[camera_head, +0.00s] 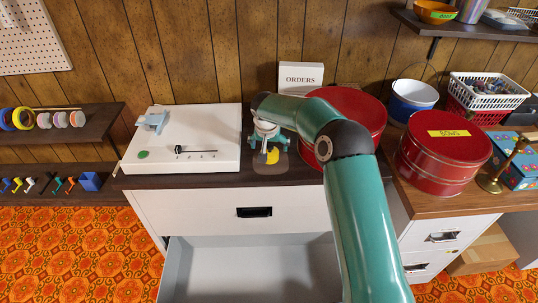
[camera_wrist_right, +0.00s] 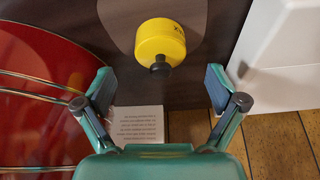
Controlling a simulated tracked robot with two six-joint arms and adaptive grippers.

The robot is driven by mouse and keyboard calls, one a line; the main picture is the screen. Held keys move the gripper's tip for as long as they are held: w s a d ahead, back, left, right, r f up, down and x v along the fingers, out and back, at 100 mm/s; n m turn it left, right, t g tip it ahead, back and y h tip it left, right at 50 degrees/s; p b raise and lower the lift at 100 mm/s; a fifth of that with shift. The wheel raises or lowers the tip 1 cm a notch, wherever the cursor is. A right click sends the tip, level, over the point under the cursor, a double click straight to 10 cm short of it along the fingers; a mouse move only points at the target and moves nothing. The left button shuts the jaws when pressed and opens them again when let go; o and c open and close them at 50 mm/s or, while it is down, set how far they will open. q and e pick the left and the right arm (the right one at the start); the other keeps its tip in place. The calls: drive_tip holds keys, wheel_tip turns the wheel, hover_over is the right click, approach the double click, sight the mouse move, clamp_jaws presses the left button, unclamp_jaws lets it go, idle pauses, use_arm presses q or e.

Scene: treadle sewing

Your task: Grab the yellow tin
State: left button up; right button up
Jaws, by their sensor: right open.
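The yellow tin (camera_wrist_right: 160,42), small and round with a dark knob or spout, stands on the dark brown cabinet top in the right wrist view. In the head view only part of the yellow tin (camera_head: 272,156) shows, below my right gripper (camera_head: 266,140). The right gripper (camera_wrist_right: 160,88) is open and empty. Its two fingers are spread to either side, and the tin appears beyond the gap between them, apart from both fingers. My left gripper is not in view.
A large red tin (camera_head: 365,108) stands close to the right of the gripper, partly behind my arm. A white machine (camera_head: 180,162) is to the left. An ORDERS box (camera_head: 300,77) stands behind. Below, a drawer (camera_head: 255,270) is open.

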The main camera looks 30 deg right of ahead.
sight(270, 155)
drive_tip(key=shift+p+x, duration=0.9)
drive_tip(key=shift+x, duration=1.8)
drive_tip(key=shift+w+d, duration=0.1)
drive_tip(key=shift+w, duration=0.05)
drive_tip(key=c, duration=1.2)
drive_tip(key=shift+r, duration=0.1)
drive_tip(key=shift+c, duration=1.2)
drive_tip(key=shift+r, duration=0.1)
